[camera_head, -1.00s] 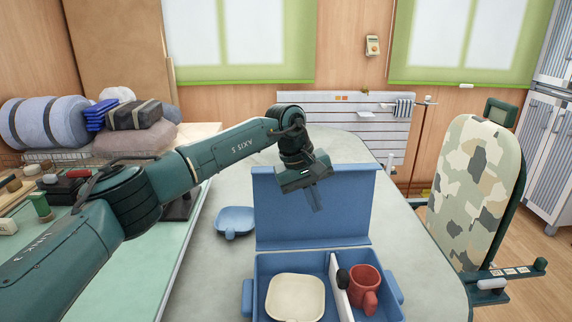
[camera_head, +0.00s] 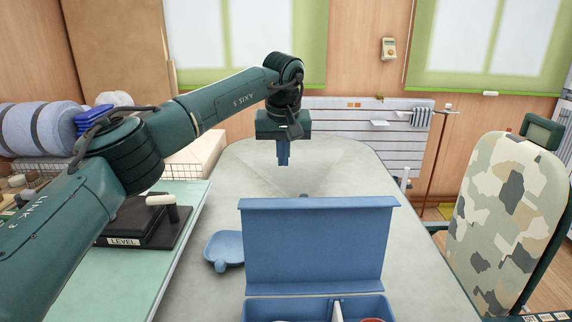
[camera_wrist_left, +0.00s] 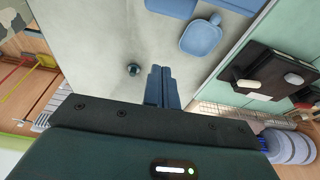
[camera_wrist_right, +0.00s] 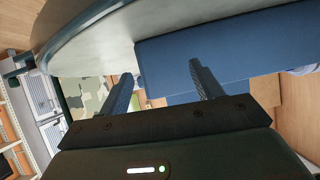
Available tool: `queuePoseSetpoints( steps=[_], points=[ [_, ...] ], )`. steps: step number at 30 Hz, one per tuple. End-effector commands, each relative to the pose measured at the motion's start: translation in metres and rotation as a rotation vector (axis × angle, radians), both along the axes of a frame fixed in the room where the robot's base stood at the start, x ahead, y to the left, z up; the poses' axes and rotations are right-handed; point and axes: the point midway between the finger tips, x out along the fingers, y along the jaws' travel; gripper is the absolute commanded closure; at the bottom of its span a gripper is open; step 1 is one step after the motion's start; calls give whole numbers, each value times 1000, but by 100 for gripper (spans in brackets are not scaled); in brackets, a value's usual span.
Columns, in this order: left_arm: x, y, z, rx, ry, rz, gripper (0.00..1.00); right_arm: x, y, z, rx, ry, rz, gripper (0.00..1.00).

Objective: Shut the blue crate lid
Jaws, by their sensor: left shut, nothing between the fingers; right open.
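The blue crate (camera_head: 310,306) stands at the front of the grey table, mostly cut off by the bottom of the head view. Its blue lid (camera_head: 315,245) stands raised at the crate's far side. My left gripper (camera_head: 283,160) is shut and empty, beyond the lid and above the table, pointing down. It also shows in the left wrist view (camera_wrist_left: 165,72), apart from the blue crate parts at the top edge. My right gripper (camera_wrist_right: 160,78) is open in the right wrist view, with a blue crate surface (camera_wrist_right: 230,45) behind its fingers. The right arm is out of the head view.
A blue dish with a handle (camera_head: 224,250) lies on the table left of the lid. A black box marked LEVEL (camera_head: 140,222) sits on the green bench. A camouflage-patterned chair back (camera_head: 505,225) stands at right.

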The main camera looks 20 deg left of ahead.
Motion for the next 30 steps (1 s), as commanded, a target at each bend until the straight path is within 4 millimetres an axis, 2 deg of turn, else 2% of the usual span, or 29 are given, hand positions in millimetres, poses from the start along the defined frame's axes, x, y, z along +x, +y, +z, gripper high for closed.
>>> queuePoseSetpoints(
  steps=[6,13,24,30],
  points=[
    [9,4,-43,1,6,2,100,-9,0,-5,-5,27,2,35],
    [20,7,-87,0,5,1,100,-9,0,-3,-7,34,0,35],
    [-9,-2,-81,-1,2,-2,100,-4,-3,3,-8,30,-15,35],
    [-17,-5,-80,0,1,0,100,-5,-4,2,-10,35,-16,35]
  ],
)
